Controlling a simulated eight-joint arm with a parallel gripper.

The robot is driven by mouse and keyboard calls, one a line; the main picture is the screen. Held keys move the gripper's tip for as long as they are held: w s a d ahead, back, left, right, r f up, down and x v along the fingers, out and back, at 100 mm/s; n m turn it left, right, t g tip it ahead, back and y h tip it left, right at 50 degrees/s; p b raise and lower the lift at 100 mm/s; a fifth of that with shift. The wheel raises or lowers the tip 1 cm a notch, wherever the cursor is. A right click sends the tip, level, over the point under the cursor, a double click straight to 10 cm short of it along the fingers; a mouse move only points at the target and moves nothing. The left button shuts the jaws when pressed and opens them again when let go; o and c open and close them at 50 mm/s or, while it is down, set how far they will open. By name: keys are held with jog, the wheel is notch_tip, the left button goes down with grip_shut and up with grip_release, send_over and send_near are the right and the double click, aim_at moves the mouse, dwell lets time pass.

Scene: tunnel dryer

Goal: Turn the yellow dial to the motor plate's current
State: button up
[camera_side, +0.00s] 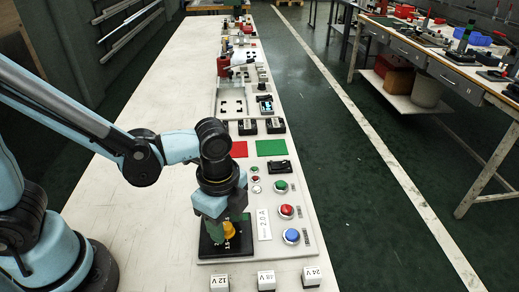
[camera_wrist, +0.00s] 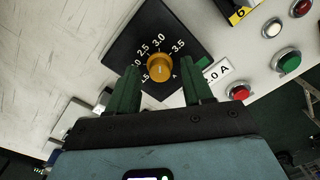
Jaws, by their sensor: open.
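The yellow dial (camera_wrist: 160,69) sits on a black square plate (camera_wrist: 158,30) with a white printed scale; 2.5, 3.0 and 3.5 are readable, and lower marks are partly hidden by a finger. I cannot tell which mark the dial points to. My gripper (camera_wrist: 161,66) is open, with one green finger on each side of the dial; contact is not clear. In the side view my gripper (camera_side: 224,226) is low over the dial (camera_side: 229,230). The white motor plate (camera_side: 263,223) reads 2.0 A there; in the wrist view the plate (camera_wrist: 217,72) is partly covered by the right finger.
Right of the dial are a blue button (camera_side: 291,235), a red button (camera_side: 287,210) and a green button (camera_side: 281,186). White blocks marked 12 V (camera_side: 219,281), 48 V (camera_side: 266,280) and 24 V (camera_side: 311,276) stand along the front. The bench left of the panel is mostly bare.

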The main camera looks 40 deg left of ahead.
jog(key=shift+c, duration=0.5)
grip_shut()
jog(key=shift+n, duration=0.3)
jog(key=n, duration=1.2)
jog(key=shift+n, duration=2.6)
